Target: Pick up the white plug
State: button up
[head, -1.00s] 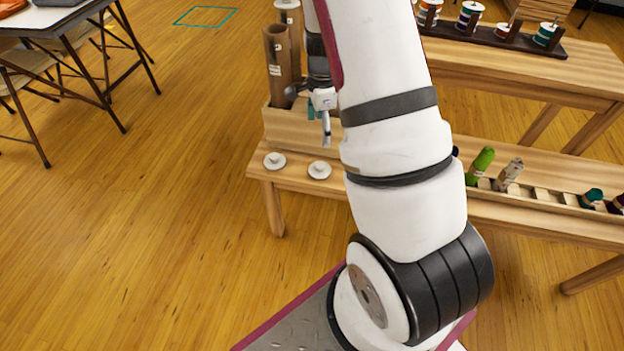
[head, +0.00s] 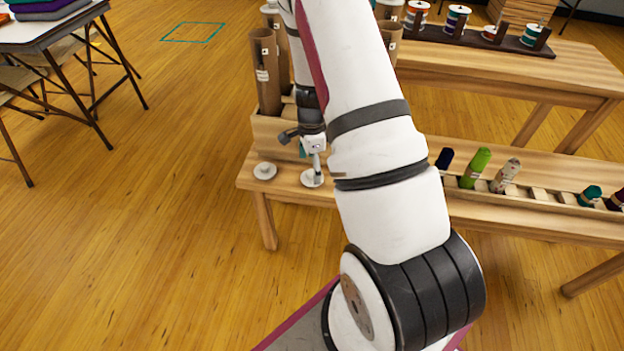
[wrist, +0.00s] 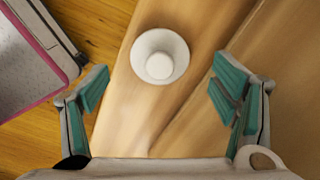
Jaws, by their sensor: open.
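Two round white plugs lie on the low wooden bench. The left white plug (head: 265,171) stands clear near the bench's left end. The right white plug (head: 312,179) is partly covered by my gripper (head: 314,164) in the head view. The wrist view shows one white plug (wrist: 160,56), a disc with a raised round knob, apparently the right one. It lies forward of my open gripper (wrist: 161,88), centred between the lines of the two teal-padded fingers. Nothing is between the fingers.
A wooden box holding brown cardboard tubes (head: 265,70) stands just behind the plugs. A rack with several coloured rolls (head: 476,167) lies along the bench to the right. A higher table (head: 570,75) with spools is behind.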

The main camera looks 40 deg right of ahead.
aim_at(312, 172)
notch_tip(312, 172, down, 4)
jog(key=shift+r+b, duration=0.2)
jog(key=shift+b, duration=0.3)
jog(key=c, duration=0.9)
jog(key=shift+r, duration=0.1)
